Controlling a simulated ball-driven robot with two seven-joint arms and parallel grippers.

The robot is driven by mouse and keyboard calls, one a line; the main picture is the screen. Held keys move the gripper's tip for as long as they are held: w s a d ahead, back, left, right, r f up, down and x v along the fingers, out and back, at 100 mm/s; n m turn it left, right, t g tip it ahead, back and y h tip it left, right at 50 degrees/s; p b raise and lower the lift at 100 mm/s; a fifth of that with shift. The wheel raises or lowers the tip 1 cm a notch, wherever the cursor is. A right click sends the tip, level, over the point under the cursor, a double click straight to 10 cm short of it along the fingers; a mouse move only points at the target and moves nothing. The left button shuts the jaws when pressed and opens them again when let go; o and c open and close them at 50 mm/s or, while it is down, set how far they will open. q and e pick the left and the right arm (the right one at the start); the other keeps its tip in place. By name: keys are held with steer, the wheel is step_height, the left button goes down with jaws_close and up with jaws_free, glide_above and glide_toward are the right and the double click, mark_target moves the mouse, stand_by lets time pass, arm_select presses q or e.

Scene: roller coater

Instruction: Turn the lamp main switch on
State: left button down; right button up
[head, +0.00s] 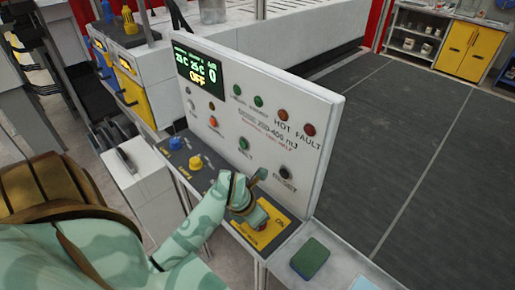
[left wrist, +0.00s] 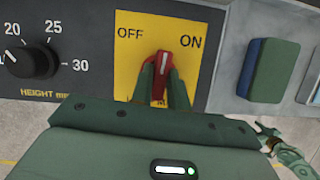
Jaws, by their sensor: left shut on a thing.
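The lamp main switch is a red rotary knob (left wrist: 162,68) on a yellow plate (left wrist: 128,55) marked OFF at upper left and ON at upper right. Its white pointer line stands close to upright, between the two words. My left gripper (left wrist: 163,88) is shut on the knob, one finger on each side, hiding its lower part. In the head view my left gripper (head: 258,212) reaches down onto the yellow plate (head: 272,238) at the panel's front right corner. A small part of what looks like my right arm shows at lower right in the left wrist view; its jaws are unclear.
A black height dial (left wrist: 32,60) is left of the switch. A blue and green block (head: 310,258) lies to the right. The dark floor mat beyond is clear.

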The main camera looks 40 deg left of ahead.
arm_select(q)
steer(key=shift+f+m+h+b, duration=0.1)
steer(key=shift+m+h+b, duration=0.35)
steer(key=shift+m, duration=0.45)
steer(key=shift+w+a+m+g+h+b, duration=0.15)
steer(key=shift+m+g+h+b, duration=0.15)
steer(key=shift+m, duration=0.6)
steer(key=shift+m+g+h, duration=0.5)
steer(key=shift+m+h, duration=0.05)
steer(key=shift+m, duration=1.45)
steer(key=c, duration=1.4)
jaws_free()
steer(key=shift+o, duration=0.2)
steer(key=shift+a+r, duration=0.1)
steer(key=shift+r, duration=0.15)
